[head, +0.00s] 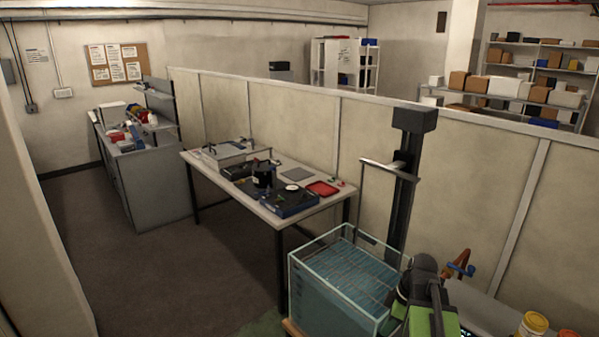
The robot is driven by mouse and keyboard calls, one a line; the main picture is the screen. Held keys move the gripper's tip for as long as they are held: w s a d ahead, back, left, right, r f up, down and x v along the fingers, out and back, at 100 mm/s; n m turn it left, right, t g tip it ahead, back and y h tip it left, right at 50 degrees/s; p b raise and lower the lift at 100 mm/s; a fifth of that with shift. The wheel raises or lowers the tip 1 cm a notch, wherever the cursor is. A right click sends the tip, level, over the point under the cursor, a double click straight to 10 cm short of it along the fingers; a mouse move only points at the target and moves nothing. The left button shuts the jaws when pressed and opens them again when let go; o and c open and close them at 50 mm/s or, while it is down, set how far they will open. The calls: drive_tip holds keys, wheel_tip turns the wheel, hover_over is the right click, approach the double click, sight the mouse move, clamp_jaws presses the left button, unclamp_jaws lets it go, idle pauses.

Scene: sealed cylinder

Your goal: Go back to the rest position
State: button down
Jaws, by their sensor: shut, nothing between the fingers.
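A black and green jointed form, which looks like part of my arm, shows at the lower right edge in the head view. It stands in front of the right end of a glass-walled tank (318,287). I cannot make out any gripper fingers on it, so my gripper is not seen. A dark upright cylinder (263,176) stands on the work table (228,192), well away from this form. Whether the cylinder is sealed is too small to tell.
The table also holds a blue-black device (288,203) and a red tray (322,188). A black column (403,190) rises behind the tank. A yellow-lidded jar (533,324) stands at the lower right. A partition (300,110) runs behind. Floor (170,265) at left is clear.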

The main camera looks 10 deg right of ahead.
drive_tip(key=a+f+m+h+b, duration=0.1)
drive_tip(key=a+f+m+h, duration=0.1)
drive_tip(key=a+m, duration=0.9)
drive_tip(key=a+f, duration=0.1)
drive_tip(key=a, duration=0.5)
drive_tip(key=shift+a+m+g+h+b, duration=0.3)
drive_tip(key=shift+a+m+g+b, duration=0.05)
drive_tip(key=shift+m+g+b, duration=0.05)
drive_tip(key=shift+s, duration=0.1)
